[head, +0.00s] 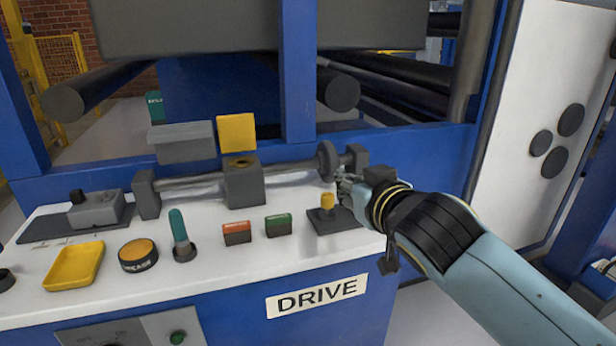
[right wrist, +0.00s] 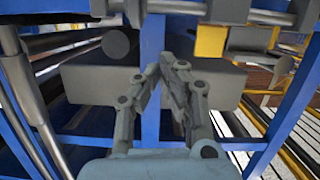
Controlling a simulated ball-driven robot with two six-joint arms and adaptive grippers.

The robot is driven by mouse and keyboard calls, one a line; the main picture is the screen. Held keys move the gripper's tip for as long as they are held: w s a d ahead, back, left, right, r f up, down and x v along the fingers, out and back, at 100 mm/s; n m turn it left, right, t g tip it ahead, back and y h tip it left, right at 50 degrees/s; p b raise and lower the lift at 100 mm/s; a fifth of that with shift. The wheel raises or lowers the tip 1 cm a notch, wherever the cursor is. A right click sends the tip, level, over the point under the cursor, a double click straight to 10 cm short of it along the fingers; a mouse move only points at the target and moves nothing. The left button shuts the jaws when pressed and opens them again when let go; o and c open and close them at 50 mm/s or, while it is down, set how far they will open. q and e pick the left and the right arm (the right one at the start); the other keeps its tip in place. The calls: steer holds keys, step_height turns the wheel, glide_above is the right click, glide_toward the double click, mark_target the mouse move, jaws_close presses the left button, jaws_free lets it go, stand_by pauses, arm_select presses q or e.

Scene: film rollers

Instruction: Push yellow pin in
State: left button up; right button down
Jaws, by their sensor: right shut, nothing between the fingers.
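The yellow pin (head: 327,200) stands upright on a dark base plate at the right end of the white console in the head view. My right gripper (head: 345,182) is just right of and slightly above the pin. Its fingers are shut with nothing between them. In the head view I cannot tell whether they touch the pin. In the right wrist view the shut fingers (right wrist: 166,62) point at the machine frame, and the pin does not show there. My left gripper is not in view.
Behind the pin runs a metal shaft with a dark round collar (head: 327,161) and a grey block with a raised yellow plate (head: 237,133). Left of the pin are a green button (head: 278,224), a red button (head: 237,232), a teal lever (head: 179,228) and a yellow tray (head: 74,266).

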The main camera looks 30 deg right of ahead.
steer(key=b, duration=0.1)
glide_above(327, 201)
steer(key=f, duration=0.4)
steer(key=shift+s+d+f, duration=0.2)
steer(key=shift+s, duration=0.05)
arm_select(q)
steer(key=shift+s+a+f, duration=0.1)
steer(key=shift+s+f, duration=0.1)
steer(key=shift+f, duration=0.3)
arm_select(e)
steer(key=shift+f, duration=0.75)
steer(key=shift+s, duration=0.1)
step_height(327, 201, down, 2)
steer(key=shift+f+b, duration=0.1)
steer(key=shift+b, duration=0.95)
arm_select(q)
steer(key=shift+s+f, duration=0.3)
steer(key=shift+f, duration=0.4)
arm_select(e)
steer(key=shift+r, duration=0.2)
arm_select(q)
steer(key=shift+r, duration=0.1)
arm_select(e)
steer(key=shift+r, duration=0.15)
